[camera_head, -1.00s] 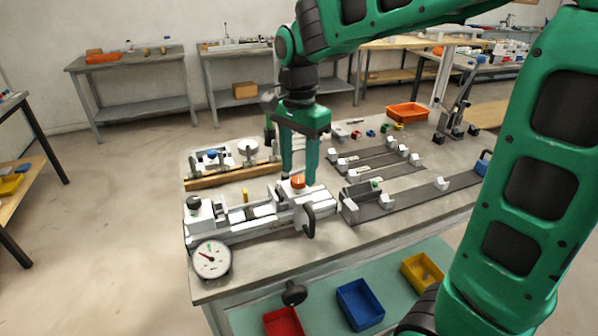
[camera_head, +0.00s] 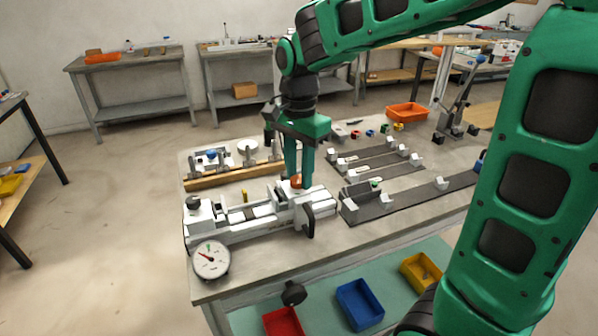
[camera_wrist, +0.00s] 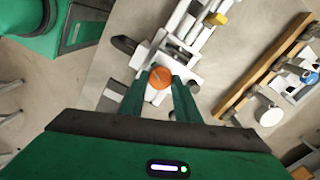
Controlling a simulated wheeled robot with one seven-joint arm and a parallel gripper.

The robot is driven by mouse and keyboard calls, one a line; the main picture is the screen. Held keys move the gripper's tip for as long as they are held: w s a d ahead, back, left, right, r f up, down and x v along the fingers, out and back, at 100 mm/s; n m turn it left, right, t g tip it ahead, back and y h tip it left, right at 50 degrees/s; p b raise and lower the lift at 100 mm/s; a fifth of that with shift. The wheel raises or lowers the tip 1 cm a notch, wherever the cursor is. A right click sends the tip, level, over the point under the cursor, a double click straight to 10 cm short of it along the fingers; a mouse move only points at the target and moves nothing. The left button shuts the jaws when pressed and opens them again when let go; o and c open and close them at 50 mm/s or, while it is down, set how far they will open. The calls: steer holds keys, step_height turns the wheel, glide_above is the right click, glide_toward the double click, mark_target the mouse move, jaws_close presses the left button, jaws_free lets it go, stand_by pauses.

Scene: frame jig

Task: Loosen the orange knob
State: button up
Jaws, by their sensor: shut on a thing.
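The orange knob (camera_wrist: 159,77) sits on top of the right end of the white frame jig (camera_head: 262,224). It also shows in the head view (camera_head: 296,182), partly covered by a green finger. My gripper (camera_head: 298,183) points down over it, and its two fingers are shut on the knob, one on each side. In the wrist view my gripper (camera_wrist: 160,84) has the knob between its fingertips. A dial gauge (camera_head: 211,260) is at the jig's front left.
A wooden bar fixture (camera_head: 233,176) lies behind the jig. Dark rails with white blocks (camera_head: 412,204) lie to the right. An orange bin (camera_head: 407,112) stands at the back. Red (camera_head: 283,323), blue (camera_head: 360,304) and yellow (camera_head: 421,272) bins are on the lower shelf.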

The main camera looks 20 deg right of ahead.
mark_target(298, 178)
steer(key=shift+a+n, duration=0.25)
steer(key=shift+n, duration=0.75)
steer(key=shift+w+r, duration=0.1)
steer(key=shift+r, duration=0.05)
stand_by(1.1)
steer(key=o, duration=1)
steer(key=shift+o, duration=0.2)
steer(key=shift+d, duration=0.1)
step_height(298, 178, up, 11)
steer(key=shift+f, duration=0.2)
